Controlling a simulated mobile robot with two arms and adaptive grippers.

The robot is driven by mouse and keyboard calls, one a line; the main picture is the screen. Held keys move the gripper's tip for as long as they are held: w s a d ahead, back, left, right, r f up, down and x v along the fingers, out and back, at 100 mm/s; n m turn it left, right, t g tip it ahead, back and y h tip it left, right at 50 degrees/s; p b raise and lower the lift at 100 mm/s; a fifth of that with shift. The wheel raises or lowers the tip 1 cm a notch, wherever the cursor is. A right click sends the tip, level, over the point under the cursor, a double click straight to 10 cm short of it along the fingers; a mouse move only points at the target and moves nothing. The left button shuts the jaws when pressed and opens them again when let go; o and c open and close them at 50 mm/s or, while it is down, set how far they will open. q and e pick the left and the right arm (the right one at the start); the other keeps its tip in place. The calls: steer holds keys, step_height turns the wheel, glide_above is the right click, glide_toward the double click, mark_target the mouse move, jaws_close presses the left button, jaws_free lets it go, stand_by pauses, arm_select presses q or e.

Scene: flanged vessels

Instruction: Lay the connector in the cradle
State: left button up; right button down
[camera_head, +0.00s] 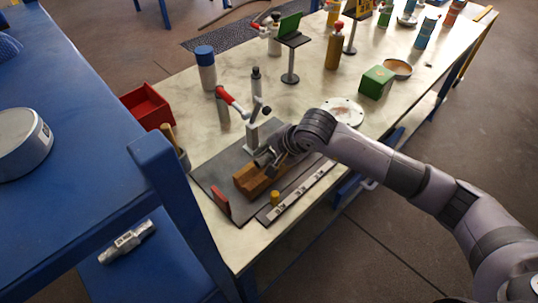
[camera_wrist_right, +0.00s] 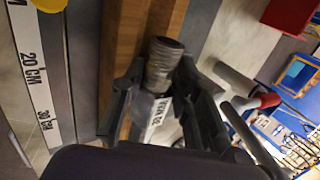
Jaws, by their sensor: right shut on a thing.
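The connector, a grey ribbed metal piece (camera_wrist_right: 163,62) with a white printed label, is between the fingers of my right gripper (camera_wrist_right: 158,92) in the right wrist view. The right gripper (camera_head: 270,161) is shut on it. The cradle, a brown wooden block (camera_head: 251,182), sits on the dark plate in the head view and also shows behind the connector in the wrist view (camera_wrist_right: 122,40). The connector is over or against the wood; whether it rests in it I cannot tell. My wrist hides part of the cradle's far end. My left gripper is not in view.
A ruler strip (camera_head: 300,192) and a yellow peg (camera_head: 275,198) lie in front of the cradle. A red stop (camera_head: 221,202) is at its left, a red-handled clamp (camera_head: 228,98) behind. A similar labelled metal piece (camera_head: 128,241) lies on the low blue shelf.

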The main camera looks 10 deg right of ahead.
steer(key=shift+s+f, duration=0.1)
steer(key=shift+f, duration=0.05)
steer(key=c, duration=1.2)
jaws_free()
steer(key=shift+f, duration=0.1)
steer(key=shift+o, duration=0.2)
steer(key=shift+d, duration=0.1)
steer(key=v, duration=1.2)
